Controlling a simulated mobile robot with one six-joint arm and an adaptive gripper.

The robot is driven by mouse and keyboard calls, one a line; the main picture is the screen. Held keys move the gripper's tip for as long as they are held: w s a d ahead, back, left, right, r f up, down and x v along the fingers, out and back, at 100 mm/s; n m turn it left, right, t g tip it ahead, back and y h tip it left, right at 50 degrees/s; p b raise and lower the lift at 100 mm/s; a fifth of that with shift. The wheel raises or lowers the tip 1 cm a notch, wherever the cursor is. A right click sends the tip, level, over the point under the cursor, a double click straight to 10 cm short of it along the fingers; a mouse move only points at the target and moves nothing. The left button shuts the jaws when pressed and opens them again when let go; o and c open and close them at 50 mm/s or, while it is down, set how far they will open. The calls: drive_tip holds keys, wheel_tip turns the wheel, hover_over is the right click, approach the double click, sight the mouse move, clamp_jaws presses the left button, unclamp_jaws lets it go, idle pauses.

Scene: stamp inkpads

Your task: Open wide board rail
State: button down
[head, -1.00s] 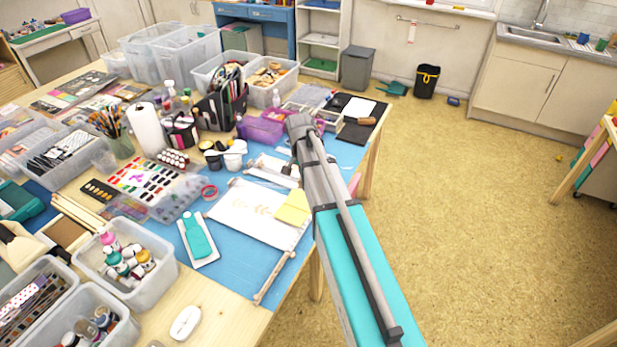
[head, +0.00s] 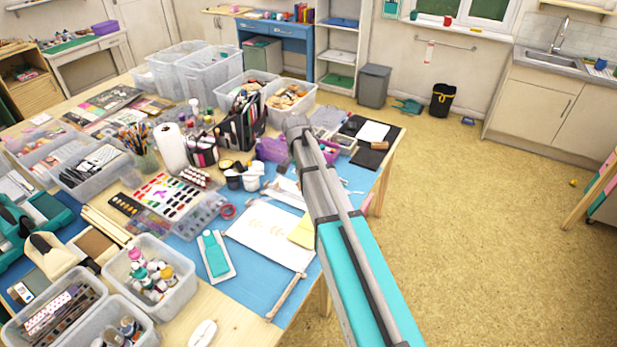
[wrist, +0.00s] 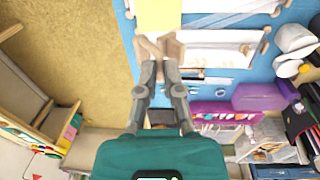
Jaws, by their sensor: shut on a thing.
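A white board (head: 262,238) with faint tan prints lies on the blue mat (head: 254,284). A wooden rail (head: 288,297) lies at an angle along its near side. A yellow sheet (head: 303,232) lies at the board's right edge, partly behind my arm; the wrist view shows it at the top (wrist: 158,16). In the wrist view my gripper (wrist: 158,64) is shut on a small pale wooden piece (wrist: 149,46) beside a second white board (wrist: 215,50) with wooden edges. I cannot tell which rail this piece belongs to. The head view hides the fingertips behind my arm.
Paint pots, a purple box (wrist: 262,96) and a black organiser (head: 240,125) crowd the table beyond. A bin of bottles (head: 150,279) stands at the near left. Open floor (head: 480,230) lies right of the table.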

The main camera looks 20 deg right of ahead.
drive_tip(key=shift+w+a, duration=0.3)
drive_tip(key=shift+a, duration=0.1)
drive_tip(key=c, duration=0.8)
unclamp_jaws()
drive_tip(key=shift+w+a+f, duration=0.1)
drive_tip(key=shift+w+f, duration=0.05)
drive_tip(key=shift+f, duration=0.05)
drive_tip(key=shift+o, duration=0.2)
drive_tip(key=shift+r, duration=0.1)
drive_tip(key=shift+s, duration=0.35)
drive_tip(key=s+a+f+n, duration=0.1)
drive_tip(key=s+n, duration=0.8)
drive_tip(key=s, duration=1.3)
drive_tip(key=shift+s+a+y+b, duration=0.2)
drive_tip(key=shift+a+y+b, duration=0.1)
drive_tip(key=shift+a+b, duration=0.1)
